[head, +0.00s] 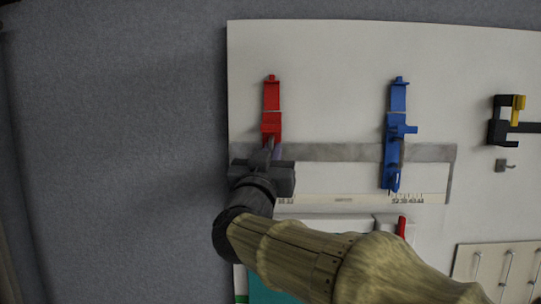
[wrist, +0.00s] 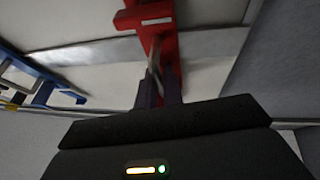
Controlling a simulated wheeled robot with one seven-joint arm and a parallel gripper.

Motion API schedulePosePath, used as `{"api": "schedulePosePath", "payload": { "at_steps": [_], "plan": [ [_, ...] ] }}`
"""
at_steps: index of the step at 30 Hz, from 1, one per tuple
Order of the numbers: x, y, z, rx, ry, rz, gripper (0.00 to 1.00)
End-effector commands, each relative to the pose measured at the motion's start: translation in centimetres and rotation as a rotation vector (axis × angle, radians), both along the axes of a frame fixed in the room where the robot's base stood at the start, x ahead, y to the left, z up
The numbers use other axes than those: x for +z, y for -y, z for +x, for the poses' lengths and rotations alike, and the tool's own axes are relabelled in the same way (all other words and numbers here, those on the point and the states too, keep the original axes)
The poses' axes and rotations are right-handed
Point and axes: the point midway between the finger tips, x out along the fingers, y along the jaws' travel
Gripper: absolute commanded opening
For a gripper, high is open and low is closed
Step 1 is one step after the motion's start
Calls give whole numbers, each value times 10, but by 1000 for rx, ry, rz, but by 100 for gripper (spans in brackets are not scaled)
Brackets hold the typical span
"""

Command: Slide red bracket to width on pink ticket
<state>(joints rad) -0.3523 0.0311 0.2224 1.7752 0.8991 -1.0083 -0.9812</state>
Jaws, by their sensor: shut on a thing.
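The red bracket (head: 271,98) stands near the left end of a grey rail (head: 340,152) on the white panel. It also shows in the wrist view (wrist: 158,18), running down to my fingers. My gripper (head: 270,152) is over the bracket's lower part, and in the wrist view its fingers (wrist: 159,90) are shut on the bracket. The gripper and wrist hide the bracket's lower end. A pale strip with printed marks (head: 350,198) runs below the rail. I cannot make out a pink ticket in either view.
A blue bracket (head: 397,98) stands on the same rail to the right, and shows at the left in the wrist view (wrist: 45,88). Between the brackets the rail is clear. A black and yellow fitting (head: 497,130) is farther right. A small red part (head: 402,227) stands below the strip.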

Motion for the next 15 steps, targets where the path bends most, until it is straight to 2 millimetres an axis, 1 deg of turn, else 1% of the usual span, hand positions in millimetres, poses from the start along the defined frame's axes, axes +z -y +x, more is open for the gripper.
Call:
{"api": "schedulePosePath", "payload": {
  "at_steps": [1, 2, 3, 11, 15],
  "plan": [
    [0, 1, 0, -2, -1, 1, 0],
    [0, 1, 0, -1, -1, 1, 14],
    [0, 1, 0, -1, -1, 1, 17],
    [-1, 0, 0, -1, -1, 1, 17],
    [-4, -2, -7, 1, 0, 1, 17]
  ]
}}
